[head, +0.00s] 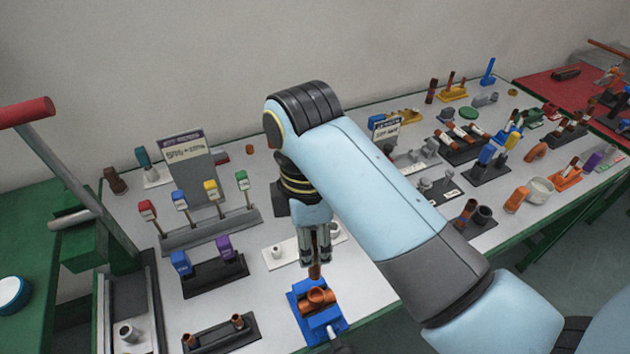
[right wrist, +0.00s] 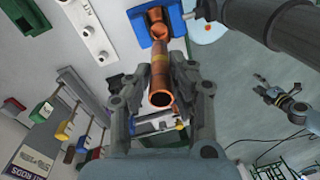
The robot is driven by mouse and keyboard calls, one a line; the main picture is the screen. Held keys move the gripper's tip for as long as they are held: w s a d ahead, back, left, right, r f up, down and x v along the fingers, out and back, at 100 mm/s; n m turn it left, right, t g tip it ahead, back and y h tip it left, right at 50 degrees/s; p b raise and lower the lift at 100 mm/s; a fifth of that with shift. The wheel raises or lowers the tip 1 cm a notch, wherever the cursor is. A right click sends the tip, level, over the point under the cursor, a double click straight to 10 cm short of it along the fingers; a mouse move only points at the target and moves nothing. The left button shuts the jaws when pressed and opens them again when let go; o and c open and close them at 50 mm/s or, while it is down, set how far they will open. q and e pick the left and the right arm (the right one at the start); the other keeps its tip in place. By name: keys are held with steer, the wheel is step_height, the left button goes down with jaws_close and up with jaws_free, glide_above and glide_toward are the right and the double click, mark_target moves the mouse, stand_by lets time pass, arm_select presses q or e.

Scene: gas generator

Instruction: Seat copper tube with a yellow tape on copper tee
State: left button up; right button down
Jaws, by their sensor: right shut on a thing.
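My right gripper (head: 316,262) is shut on the copper tube (head: 315,271), which hangs down from its fingers. In the right wrist view the tube (right wrist: 160,78) lies between the fingers (right wrist: 161,84), its open end toward the camera and a yellow band near its far part. The copper tee (head: 318,296) sits in a blue vise (head: 306,317) at the table's front edge. The tube's far end is at or just over the tee (right wrist: 156,18); I cannot tell whether it is inserted. What looks like my left gripper (right wrist: 284,103) shows in the right wrist view, its jaw state unclear.
A black holder (head: 222,335) with copper pieces stands left of the vise. A white plate (head: 285,252) with fittings lies behind the gripper. Racks with coloured-handled tools (head: 208,232) are at left. My right arm covers the middle of the table.

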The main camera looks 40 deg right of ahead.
mark_target(314, 274)
steer(key=shift+s+f+b, duration=0.2)
steer(key=shift+f+b, duration=0.65)
steer(key=shift+f, duration=2)
steer(key=shift+p, duration=0.7)
steer(key=shift+s+a+f, duration=0.1)
steer(key=shift+s+f, duration=0.05)
steer(key=shift+f, duration=1.4)
steer(key=c, duration=1.1)
jaws_free()
steer(key=shift+r, duration=0.1)
